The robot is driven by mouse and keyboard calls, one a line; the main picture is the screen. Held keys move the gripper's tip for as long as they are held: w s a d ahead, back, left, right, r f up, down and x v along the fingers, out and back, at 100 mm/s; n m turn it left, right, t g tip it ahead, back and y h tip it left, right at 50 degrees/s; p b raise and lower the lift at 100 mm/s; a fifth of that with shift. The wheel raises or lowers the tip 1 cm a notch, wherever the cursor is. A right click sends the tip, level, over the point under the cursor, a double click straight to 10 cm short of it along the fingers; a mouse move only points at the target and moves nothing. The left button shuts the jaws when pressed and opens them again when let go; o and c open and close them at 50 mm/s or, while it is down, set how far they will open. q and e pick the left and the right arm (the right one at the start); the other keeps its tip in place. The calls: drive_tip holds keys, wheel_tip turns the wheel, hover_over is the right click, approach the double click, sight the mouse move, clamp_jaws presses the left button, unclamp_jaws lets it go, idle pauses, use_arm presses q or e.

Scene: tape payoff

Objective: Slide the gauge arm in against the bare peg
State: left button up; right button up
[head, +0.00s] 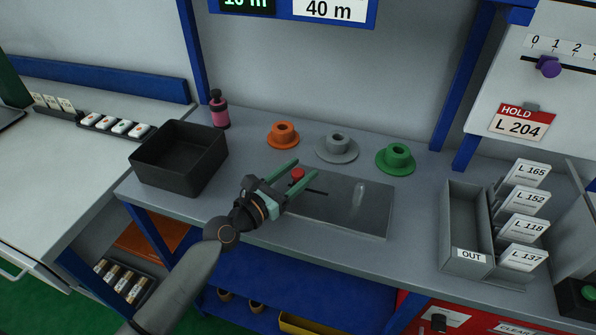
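A grey metal plate (345,218) lies on the bench. A bare, pale upright peg (359,194) stands on its right part. A red knob (298,174), which looks like the gauge arm's handle, is near the plate's back left, with a dark slot (317,192) running from it toward the peg. The knob is well apart from the peg. My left gripper (307,168) is open, with its green fingers on either side of the knob. I cannot tell whether they touch it. The gripper hides the plate's left part. My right gripper is not in view.
Orange (283,136), grey (337,149) and green (398,158) flanged hubs stand behind the plate. A black bin (180,158) and pink bottle (219,110) are at left. A grey OUT tray (464,230) and label cards (527,198) are at right. Bench between plate and tray is clear.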

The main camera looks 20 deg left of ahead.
use_arm(q)
clamp_jaws()
idle(1.1)
